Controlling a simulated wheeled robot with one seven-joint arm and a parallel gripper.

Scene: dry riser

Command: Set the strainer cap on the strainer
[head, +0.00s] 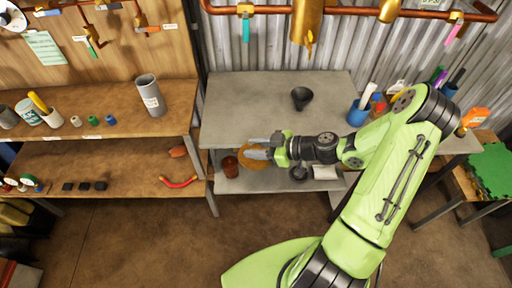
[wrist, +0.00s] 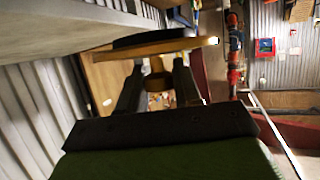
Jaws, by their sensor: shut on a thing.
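My gripper (head: 258,147) is at the front edge of the grey bench and points left. It is shut on a round, brass-coloured piece, which looks like the strainer cap (head: 250,164). In the wrist view, the cap (wrist: 170,48) is a wide disc with a dark upper side, and its short stem sits between my fingers (wrist: 157,85). A brass body (head: 307,25) hangs from the copper pipe at the back wall and may be the strainer. It is well above and behind my gripper. Its opening cannot be made out.
The grey bench top (head: 250,105) is mostly clear, with a black funnel-like cup (head: 301,97) on it. A blue holder (head: 357,114) stands at its right. A brown pot (head: 230,166) and a dark ring (head: 298,173) are on the lower shelf. A wooden bench (head: 110,125) stands left.

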